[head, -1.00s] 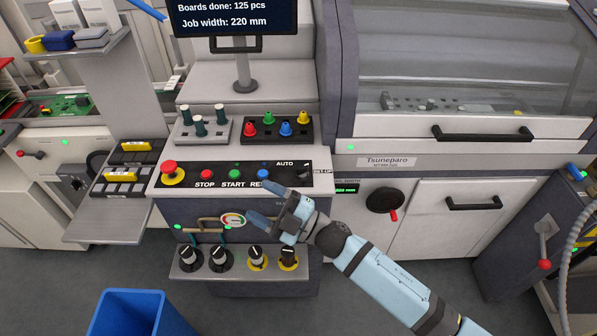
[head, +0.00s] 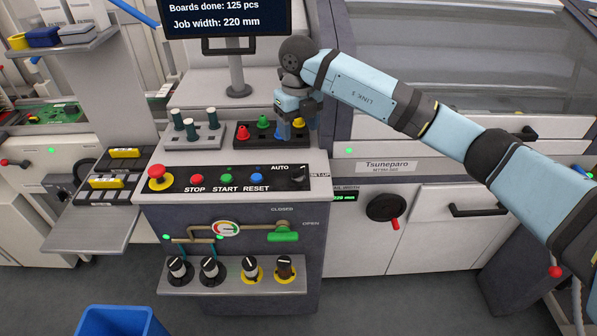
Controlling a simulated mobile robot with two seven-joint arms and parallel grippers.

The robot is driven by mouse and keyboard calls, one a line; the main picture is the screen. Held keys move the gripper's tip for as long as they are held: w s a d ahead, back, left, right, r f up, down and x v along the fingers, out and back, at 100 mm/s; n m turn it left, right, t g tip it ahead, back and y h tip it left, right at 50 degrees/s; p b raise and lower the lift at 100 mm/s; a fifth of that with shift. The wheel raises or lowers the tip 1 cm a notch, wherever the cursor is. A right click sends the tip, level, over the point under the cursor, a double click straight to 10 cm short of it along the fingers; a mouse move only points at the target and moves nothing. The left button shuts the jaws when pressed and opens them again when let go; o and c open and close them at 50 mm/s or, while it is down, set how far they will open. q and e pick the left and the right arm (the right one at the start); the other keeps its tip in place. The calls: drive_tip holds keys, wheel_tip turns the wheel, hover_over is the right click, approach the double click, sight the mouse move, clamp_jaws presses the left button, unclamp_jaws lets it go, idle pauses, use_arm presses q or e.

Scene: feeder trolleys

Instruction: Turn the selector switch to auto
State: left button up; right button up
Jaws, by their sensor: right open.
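The selector switch (head: 299,179) is a small dark knob at the right end of the black control strip (head: 222,186). AUTO is printed at its upper left and SET-UP, partly readable, at its right. The knob is small; I cannot tell exactly which label it points to. My right gripper (head: 296,133) points down above the right part of the black nozzle holder, behind the switch and apart from it. It is open, and nothing shows held in it. My left gripper is not in view.
On the strip are a red emergency button (head: 158,177) and STOP, START and RESET buttons. The black holder (head: 243,143) carries coloured nozzles close to my gripper. A monitor (head: 225,20) stands behind. Below are a green valve handle (head: 283,236) and several black knobs.

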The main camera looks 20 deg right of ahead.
sight(299, 168)
wheel_tip(299, 168, down, 14)
drive_tip(key=shift+r+p, duration=0.25)
drive_tip(key=shift+p, duration=0.3)
drive_tip(key=shift+c, duration=0.2)
drive_tip(key=c, duration=0.9)
